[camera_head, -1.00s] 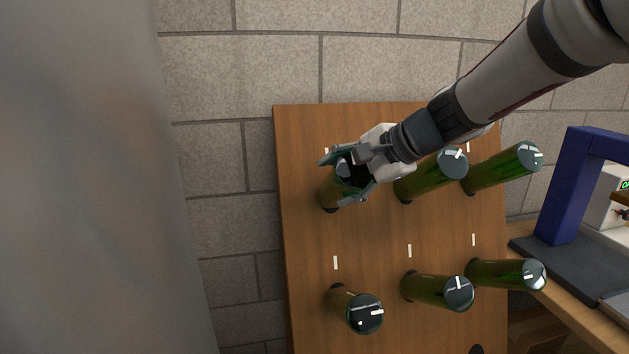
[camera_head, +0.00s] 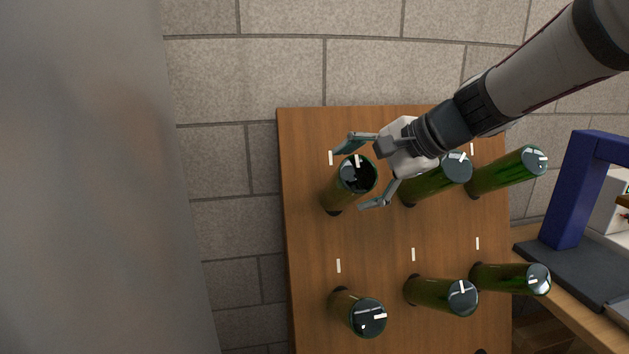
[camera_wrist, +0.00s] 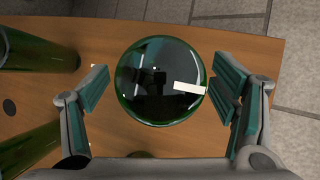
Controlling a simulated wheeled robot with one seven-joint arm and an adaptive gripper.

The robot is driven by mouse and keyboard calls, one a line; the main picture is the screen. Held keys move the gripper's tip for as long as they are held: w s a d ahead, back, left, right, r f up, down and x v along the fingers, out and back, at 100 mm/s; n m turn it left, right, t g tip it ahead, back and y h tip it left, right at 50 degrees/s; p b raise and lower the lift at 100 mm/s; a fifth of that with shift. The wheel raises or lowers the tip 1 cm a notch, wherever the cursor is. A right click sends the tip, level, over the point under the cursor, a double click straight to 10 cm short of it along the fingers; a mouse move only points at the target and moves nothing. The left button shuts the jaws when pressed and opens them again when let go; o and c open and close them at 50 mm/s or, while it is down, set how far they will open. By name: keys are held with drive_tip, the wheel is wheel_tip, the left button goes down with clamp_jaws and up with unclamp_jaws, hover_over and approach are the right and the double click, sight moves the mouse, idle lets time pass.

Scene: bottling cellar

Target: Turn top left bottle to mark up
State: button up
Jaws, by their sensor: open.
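The top left bottle (camera_head: 343,192) is green glass and sticks out of the wooden board, its round end facing out. The white mark on that end (camera_head: 357,161) lies near the upper rim and runs about upright. In the wrist view the bottle end (camera_wrist: 150,95) sits between the fingers, its mark on the right side towards the board's edge. My gripper (camera_head: 350,180) is open, one finger above and one below the bottle end. In the wrist view gaps show on both sides, so it looks apart from the glass.
The wooden board (camera_head: 375,235) holds several other green bottles, with the top middle bottle (camera_head: 425,188) close behind my gripper and the bottom left bottle (camera_head: 352,308) below. White strips mark the board above the bottles. A blue frame (camera_head: 575,190) stands at the right.

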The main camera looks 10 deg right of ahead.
drive_tip(key=v, duration=0.8)
drive_tip(key=shift+s+d+r, duration=0.2)
drive_tip(key=shift+s, duration=0.05)
drive_tip(key=s+a+f+n+g+h+p, duration=0.2)
drive_tip(key=s+n, duration=0.4)
drive_tip(key=s, duration=0.6)
drive_tip(key=s+a+f+n+g+h+p, duration=0.1)
drive_tip(key=s+f+n+h+p, duration=0.3)
drive_tip(key=s, duration=0.9)
drive_tip(key=f+n+g, duration=0.1)
drive_tip(key=n, duration=0.2)
drive_tip(key=shift+s+a+f, duration=0.25)
drive_tip(key=shift+a+f, duration=0.1)
drive_tip(key=shift+a, duration=0.05)
